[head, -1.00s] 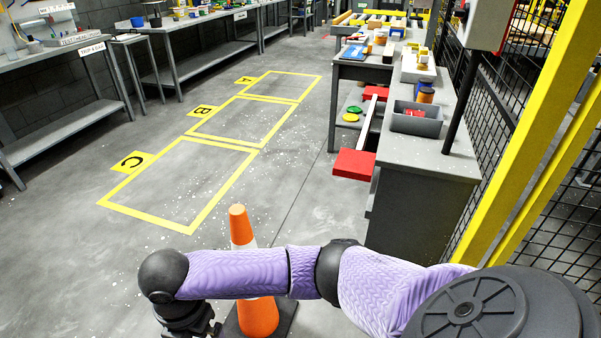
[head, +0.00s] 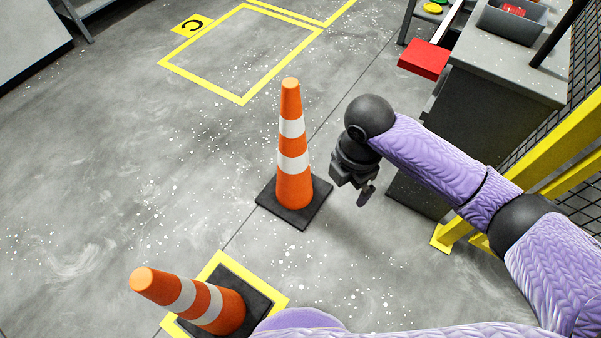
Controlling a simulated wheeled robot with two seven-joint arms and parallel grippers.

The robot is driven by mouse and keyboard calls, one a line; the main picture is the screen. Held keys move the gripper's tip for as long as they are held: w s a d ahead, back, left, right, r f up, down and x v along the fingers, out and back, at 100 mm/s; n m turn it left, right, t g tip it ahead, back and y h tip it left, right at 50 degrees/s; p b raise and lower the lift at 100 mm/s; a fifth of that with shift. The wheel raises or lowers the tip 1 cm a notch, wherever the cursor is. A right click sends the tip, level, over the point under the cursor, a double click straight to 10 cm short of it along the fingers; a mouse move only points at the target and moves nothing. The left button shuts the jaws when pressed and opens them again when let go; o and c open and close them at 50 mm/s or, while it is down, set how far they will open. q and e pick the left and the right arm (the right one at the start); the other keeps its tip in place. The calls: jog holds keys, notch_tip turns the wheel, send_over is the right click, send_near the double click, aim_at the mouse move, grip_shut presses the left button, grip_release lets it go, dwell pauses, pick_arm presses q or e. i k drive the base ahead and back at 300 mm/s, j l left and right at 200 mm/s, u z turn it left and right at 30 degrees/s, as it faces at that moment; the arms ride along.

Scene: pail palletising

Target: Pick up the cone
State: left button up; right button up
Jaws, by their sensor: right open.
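An orange cone (head: 292,181) with two white bands stands upright on its black square base, in the middle of the head view. A second such cone (head: 197,300) shows at the lower left, its base inside a yellow floor square (head: 273,293); from this angle it leans left in the picture. My right gripper (head: 364,193) hangs to the right of the middle cone, apart from it, with its fingers low and pointing down. It is open, and nothing shows between its fingers. My left gripper is not in view.
A grey workbench (head: 510,70) with a red panel (head: 423,60) and a grey bin (head: 512,18) stands at the upper right. A yellow fence post (head: 550,150) rises at the right. Marked zone C (head: 243,104) lies beyond the cone. The floor at left is clear.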

aim_at(295, 194)
jog(key=i+l+u, duration=0.7)
jog(key=l, duration=0.25)
jog(key=i+l+u, duration=0.25)
jog(key=l, duration=0.15)
jog(key=l+u, duration=0.25)
jog(key=l, duration=0.15)
